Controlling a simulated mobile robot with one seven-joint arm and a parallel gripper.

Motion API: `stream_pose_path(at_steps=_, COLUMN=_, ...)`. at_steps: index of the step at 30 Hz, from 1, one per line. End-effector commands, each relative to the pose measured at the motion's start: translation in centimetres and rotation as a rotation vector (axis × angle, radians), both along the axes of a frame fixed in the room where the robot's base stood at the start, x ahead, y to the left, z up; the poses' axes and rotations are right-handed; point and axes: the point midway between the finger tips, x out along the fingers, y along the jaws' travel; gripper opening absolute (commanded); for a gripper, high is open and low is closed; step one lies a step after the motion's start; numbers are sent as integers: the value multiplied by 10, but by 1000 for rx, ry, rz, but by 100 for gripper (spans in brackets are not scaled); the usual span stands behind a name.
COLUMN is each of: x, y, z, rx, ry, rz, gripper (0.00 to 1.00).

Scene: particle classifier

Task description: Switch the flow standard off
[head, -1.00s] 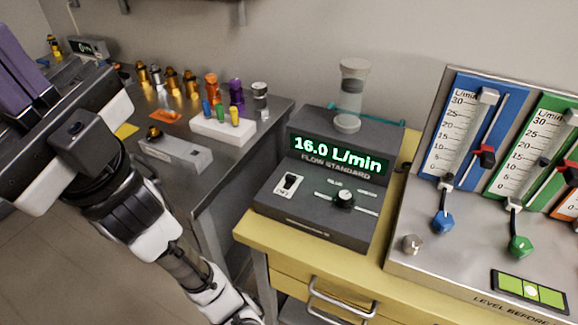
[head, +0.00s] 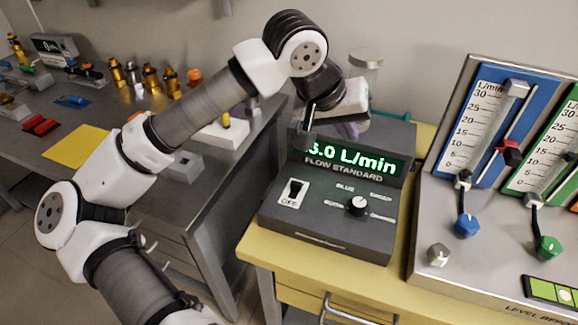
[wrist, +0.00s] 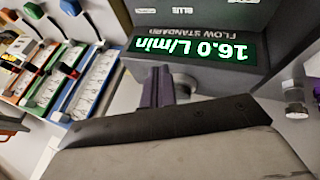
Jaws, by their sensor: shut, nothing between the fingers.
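The flow standard (head: 325,225) is a dark grey box on the yellow-topped cabinet. Its green display (head: 352,160) is lit and is partly hidden on the left by my arm in the head view; in the wrist view the display (wrist: 195,49) reads 16.0 L/min, upside down. Its black toggle switch (head: 295,188) sits on a white plate at the left of the front panel, left of a round knob (head: 358,205). The fingers also show in the wrist view (wrist: 158,80).
The flowmeter panel (head: 437,256), with blue and green columns and knobs, stands close on the right. A clear cylinder (head: 366,70) stands behind the flow standard. The grey bench (head: 215,185) at left holds several small fittings.

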Motion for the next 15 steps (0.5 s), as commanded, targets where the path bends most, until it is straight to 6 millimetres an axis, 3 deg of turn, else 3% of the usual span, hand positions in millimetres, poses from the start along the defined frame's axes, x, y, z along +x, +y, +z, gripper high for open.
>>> stream_pose_path(at_steps=3, x=17, y=39, z=-30, rx=233, ry=-21, rz=-16, gripper=0)
stream_pose_path(at_steps=6, x=23, y=60, z=-43, rx=347, ry=-20, rz=-33, gripper=0)
stream_pose_path(at_steps=9, x=26, y=70, z=-48, rx=399, ry=-19, rz=-42, gripper=0)
stream_pose_path(at_steps=15, x=26, y=71, z=-49, rx=405, ry=-19, rz=-44, gripper=0)
